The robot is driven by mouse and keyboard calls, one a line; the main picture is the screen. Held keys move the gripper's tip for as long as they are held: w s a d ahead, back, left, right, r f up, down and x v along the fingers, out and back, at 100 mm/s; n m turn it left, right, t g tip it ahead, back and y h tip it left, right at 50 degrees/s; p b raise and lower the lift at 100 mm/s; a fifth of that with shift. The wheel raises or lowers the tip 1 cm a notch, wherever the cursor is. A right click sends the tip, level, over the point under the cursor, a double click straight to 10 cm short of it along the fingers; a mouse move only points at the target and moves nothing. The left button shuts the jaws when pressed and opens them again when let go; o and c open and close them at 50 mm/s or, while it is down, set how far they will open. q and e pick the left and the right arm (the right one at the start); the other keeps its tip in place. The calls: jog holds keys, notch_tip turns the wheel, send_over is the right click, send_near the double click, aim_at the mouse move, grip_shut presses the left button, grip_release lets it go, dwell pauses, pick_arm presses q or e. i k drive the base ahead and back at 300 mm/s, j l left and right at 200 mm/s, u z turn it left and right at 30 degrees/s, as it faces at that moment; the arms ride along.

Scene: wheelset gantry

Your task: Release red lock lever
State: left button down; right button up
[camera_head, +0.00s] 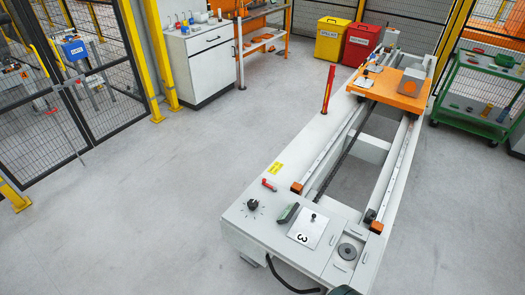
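A long white gantry bench (262,235) runs from the lower middle to the upper right. A taller red lever (328,90) stands nearly upright on the left side of the bench, farther back. I cannot tell from the view alone which of the two is the lock lever. Neither of my grippers is in view, and nothing touches either lever.
A black knob (253,204), a numbered plate (308,229) and a round grey disc (347,251) are on the near end. An orange carriage (394,88) sits on the rails. A green cart (464,108) stands right. Open floor (150,220) lies left.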

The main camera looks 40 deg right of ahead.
aim_at(275, 189)
jog(key=i+z, duration=0.4)
jog(key=i+j+z, duration=0.2)
jog(key=z, duration=0.2)
jog(key=i+j+z, duration=0.25)
jog(key=z, duration=0.15)
jog(key=i+j+z, duration=0.25)
jog(key=z, duration=0.2)
jog(key=i+j+z, duration=0.15)
jog(key=j+z, duration=0.25)
